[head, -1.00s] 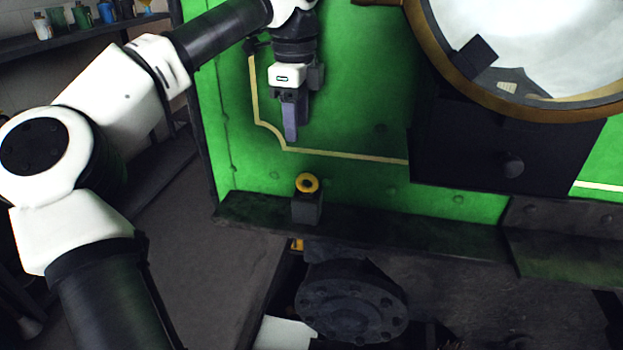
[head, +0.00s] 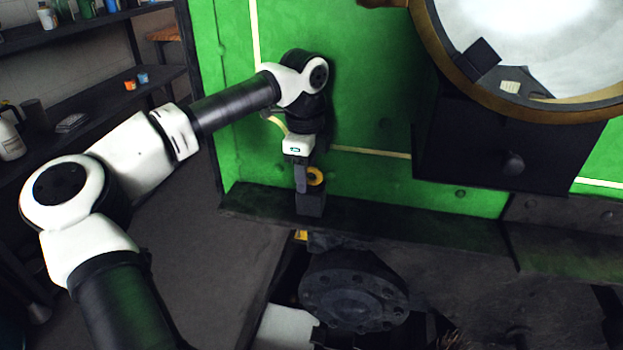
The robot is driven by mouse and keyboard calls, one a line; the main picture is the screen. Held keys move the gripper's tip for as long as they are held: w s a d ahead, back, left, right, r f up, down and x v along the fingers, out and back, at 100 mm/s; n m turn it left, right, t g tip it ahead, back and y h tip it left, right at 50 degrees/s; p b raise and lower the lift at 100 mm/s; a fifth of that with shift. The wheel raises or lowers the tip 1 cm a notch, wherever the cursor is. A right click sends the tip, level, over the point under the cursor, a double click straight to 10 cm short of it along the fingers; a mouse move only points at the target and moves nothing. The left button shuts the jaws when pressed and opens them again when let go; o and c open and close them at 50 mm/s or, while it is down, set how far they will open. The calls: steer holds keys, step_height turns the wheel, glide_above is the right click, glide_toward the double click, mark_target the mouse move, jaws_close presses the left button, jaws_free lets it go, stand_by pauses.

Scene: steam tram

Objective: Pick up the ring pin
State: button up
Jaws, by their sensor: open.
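The ring pin (head: 316,176) shows as a yellow ring on top of a dark grey block (head: 311,204), which stands on the dark ledge along the green panel. My gripper (head: 301,181) points down right at the ring, open. A finger covers the left part of the ring. I cannot tell whether the fingers touch the ring or stand on both sides of it. Any shaft of the pin below the ring is hidden.
The green panel (head: 375,178) rises close behind the gripper. A dark box with a knob (head: 512,161) juts out at the right, under a large brass-rimmed round window (head: 470,100). A round dark flange (head: 352,290) lies below the ledge (head: 400,222). Shelves stand at the far left.

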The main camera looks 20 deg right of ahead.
steer(key=shift+f, duration=0.2)
jaws_close()
steer(key=shift+r, duration=0.1)
